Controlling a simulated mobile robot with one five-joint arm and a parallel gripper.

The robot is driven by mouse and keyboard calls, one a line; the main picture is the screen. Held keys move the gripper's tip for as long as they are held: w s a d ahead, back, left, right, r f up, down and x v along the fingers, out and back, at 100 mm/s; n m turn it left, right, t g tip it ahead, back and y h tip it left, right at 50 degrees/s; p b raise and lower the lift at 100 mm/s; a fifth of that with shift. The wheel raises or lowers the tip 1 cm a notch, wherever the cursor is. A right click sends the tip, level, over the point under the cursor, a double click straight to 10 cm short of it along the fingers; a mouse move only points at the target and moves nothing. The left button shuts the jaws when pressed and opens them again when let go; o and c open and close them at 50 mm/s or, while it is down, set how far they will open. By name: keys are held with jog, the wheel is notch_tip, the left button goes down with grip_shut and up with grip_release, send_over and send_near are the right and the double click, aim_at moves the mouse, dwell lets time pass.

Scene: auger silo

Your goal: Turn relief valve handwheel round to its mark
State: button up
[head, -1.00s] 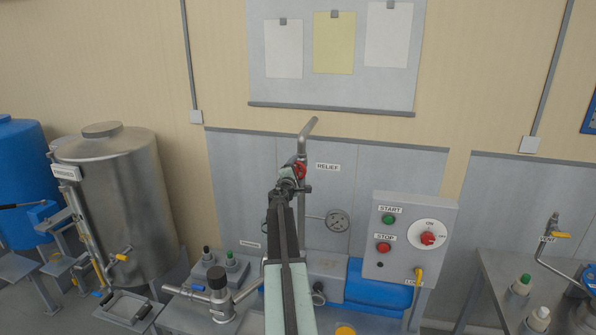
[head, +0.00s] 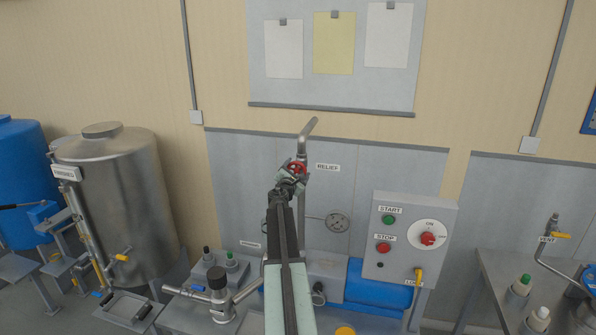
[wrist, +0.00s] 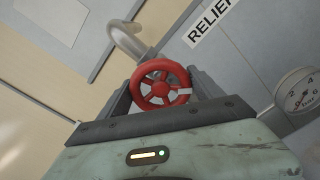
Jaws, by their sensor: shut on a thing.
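The red relief valve handwheel (head: 298,167) is on the vertical relief pipe (head: 301,215), left of the RELIEF label (head: 328,168). In the wrist view the handwheel (wrist: 147,94) faces me, with spokes and a white patch on the right of its rim. My gripper (head: 295,171) is at the wheel. In the wrist view my gripper (wrist: 162,88) is shut on the wheel, one dark finger on each side of the rim. The wrist view is tilted against the wall. I cannot pick out a separate fixed mark beside the wheel.
A pressure gauge (head: 338,222) is on the panel to the lower right. A control box (head: 410,245) with START and STOP buttons stands further right. The bent pipe top (wrist: 126,38) rises behind the wheel.

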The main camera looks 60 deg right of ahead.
dwell(0.4)
jog(key=o, duration=1.4)
jog(key=v, duration=0.7)
jog(key=shift+a, duration=0.4)
jog(key=shift+a, duration=0.1)
